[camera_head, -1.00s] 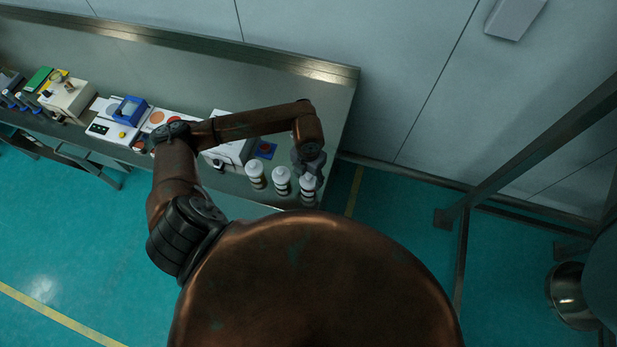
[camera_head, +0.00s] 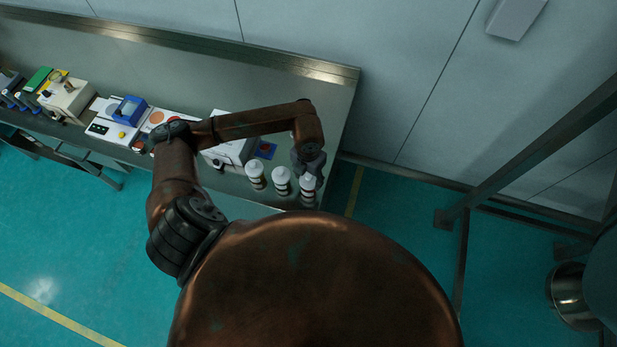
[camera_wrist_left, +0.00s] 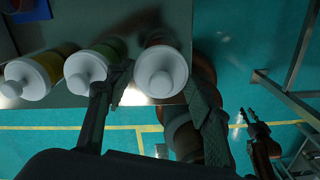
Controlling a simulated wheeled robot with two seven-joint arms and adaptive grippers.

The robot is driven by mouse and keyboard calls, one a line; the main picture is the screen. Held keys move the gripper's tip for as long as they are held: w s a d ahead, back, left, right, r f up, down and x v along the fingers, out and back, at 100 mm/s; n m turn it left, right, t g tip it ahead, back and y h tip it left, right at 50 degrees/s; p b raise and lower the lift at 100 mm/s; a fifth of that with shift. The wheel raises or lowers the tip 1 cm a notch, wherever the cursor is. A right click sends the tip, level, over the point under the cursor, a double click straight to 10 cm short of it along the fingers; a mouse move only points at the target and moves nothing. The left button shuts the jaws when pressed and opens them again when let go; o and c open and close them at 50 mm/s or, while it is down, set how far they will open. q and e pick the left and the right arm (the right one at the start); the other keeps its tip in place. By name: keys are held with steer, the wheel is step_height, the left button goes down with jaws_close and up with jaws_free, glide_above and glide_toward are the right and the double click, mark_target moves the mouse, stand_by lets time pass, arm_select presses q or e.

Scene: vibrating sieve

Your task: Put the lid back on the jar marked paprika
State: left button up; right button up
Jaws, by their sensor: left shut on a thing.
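Three jars with white knobbed lids stand in a row near the right end of the bench. No jar's marking can be read. My left gripper (camera_head: 309,172) is at this rightmost jar, shut on its white lid (camera_wrist_left: 160,73), which sits between the fingers (camera_wrist_left: 162,84). The lid is over the jar's mouth; whether it is fully seated is hidden. My right gripper (camera_wrist_left: 250,122) seems to show, dark and small, at the right of the wrist view; its jaw state is unclear.
The middle jar (camera_head: 282,183) and left jar (camera_head: 255,175) stand close by on the left, both lidded. The bench edge is close to the right.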

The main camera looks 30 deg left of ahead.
arm_select(q)
steer(key=shift+f+b, duration=0.15)
steer(key=shift+b, duration=0.35)
stand_by(0.8)
stand_by(0.4)
steer(key=o, duration=0.9)
steer(key=o, duration=0.5)
steer(key=shift+r+p, duration=1.85)
steer(key=shift+r, duration=1.7)
steer(key=shift+c, duration=0.5)
